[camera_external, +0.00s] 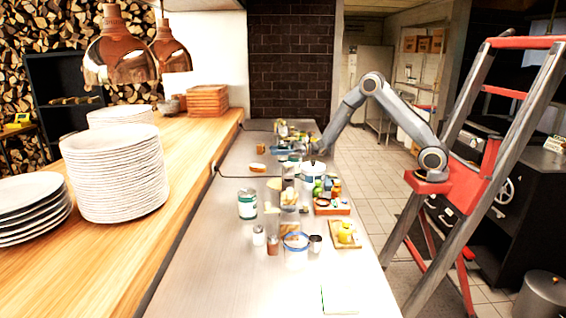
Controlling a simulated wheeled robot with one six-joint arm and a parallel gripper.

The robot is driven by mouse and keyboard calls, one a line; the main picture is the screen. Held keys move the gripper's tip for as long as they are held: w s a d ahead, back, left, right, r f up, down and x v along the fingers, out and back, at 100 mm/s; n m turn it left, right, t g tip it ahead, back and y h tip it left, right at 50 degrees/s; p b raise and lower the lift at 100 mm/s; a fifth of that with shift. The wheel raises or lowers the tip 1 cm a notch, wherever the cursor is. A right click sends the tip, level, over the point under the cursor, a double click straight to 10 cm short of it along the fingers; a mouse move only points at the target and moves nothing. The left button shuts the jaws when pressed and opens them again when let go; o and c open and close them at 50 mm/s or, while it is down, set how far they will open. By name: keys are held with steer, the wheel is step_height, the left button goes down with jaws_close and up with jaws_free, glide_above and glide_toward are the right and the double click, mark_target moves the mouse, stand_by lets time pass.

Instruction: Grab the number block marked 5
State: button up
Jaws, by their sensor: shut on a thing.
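My gripper (318,155) is at the lower end of my grey arm, over the far half of the steel counter (205,265), just behind a white lidded pot (314,170). It is small here and partly hidden among the crowded items. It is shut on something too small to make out. I cannot pick out a number block marked 5 or read any digit at this distance.
A tall can (247,204), a blue-rimmed tub (295,250), a wooden tray with yellow items (344,236) and a red-brown tray (331,207) crowd the counter. White plate stacks (115,175) stand on the wooden shelf at left. The near counter is mostly clear.

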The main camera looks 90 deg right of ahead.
steer(key=shift+r, duration=0.1)
steer(key=o, duration=1.4)
steer(key=shift+f, duration=0.2)
steer(key=shift+o, duration=0.2)
steer(key=shift+r, duration=0.1)
steer(key=shift+s+r, duration=0.1)
steer(key=s, duration=0.3)
steer(key=s+d+b, duration=0.1)
steer(key=s, duration=0.3)
steer(key=s+b, duration=0.1)
steer(key=s, duration=0.2)
steer(key=shift+s+d, duration=0.2)
steer(key=shift+d, duration=0.2)
steer(key=shift+s, duration=0.35)
steer(key=shift+c, duration=0.3)
steer(key=shift+s, duration=0.3)
steer(key=c, duration=0.3)
